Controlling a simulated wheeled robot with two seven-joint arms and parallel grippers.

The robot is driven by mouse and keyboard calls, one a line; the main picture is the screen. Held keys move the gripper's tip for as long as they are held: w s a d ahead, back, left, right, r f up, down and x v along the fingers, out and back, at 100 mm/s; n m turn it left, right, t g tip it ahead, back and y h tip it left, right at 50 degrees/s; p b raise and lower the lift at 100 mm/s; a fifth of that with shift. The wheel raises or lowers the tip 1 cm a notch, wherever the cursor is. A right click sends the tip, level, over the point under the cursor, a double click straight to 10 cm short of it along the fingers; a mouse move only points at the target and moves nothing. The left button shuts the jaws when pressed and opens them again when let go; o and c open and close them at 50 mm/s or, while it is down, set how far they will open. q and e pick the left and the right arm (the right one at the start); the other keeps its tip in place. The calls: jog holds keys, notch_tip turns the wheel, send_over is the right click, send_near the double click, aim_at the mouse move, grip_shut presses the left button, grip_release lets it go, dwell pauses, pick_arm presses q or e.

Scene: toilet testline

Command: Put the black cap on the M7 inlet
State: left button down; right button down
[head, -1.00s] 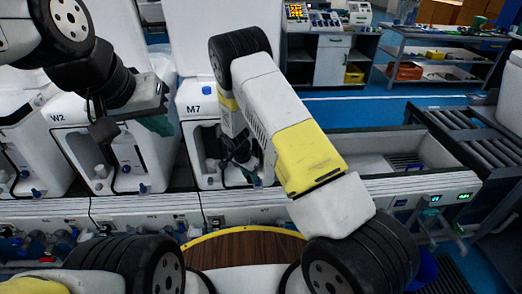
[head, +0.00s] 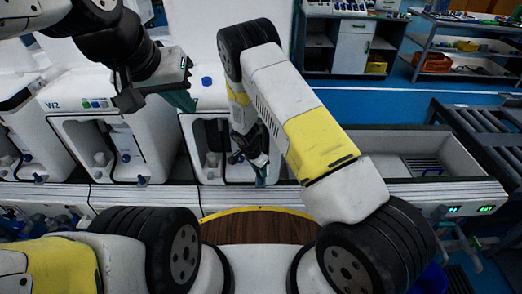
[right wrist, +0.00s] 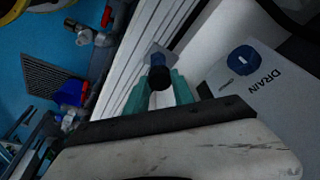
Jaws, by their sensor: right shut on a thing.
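My right gripper (head: 258,172) is low in front of the open bay of the middle white toilet unit (head: 207,140), which carried the M7 label in the earlier head view. In the right wrist view its teal fingertips (right wrist: 160,88) are shut on the black cap (right wrist: 159,76). A grey square fitting (right wrist: 158,53) lies just beyond the cap; I cannot tell whether it is the inlet or whether they touch. My left gripper (head: 182,97) hangs in front of the unit's upper front and covers its label. Its teal fingers overlap, so their opening is unclear.
A blue knob (head: 206,81) stands on the middle unit. A blue cap (right wrist: 242,60) sits beside the word DRAIN. A wooden surface (head: 255,228) is in front.

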jog(key=shift+f, duration=0.15)
jog(key=shift+f, duration=0.45)
jog(key=c, duration=1.1)
grip_release()
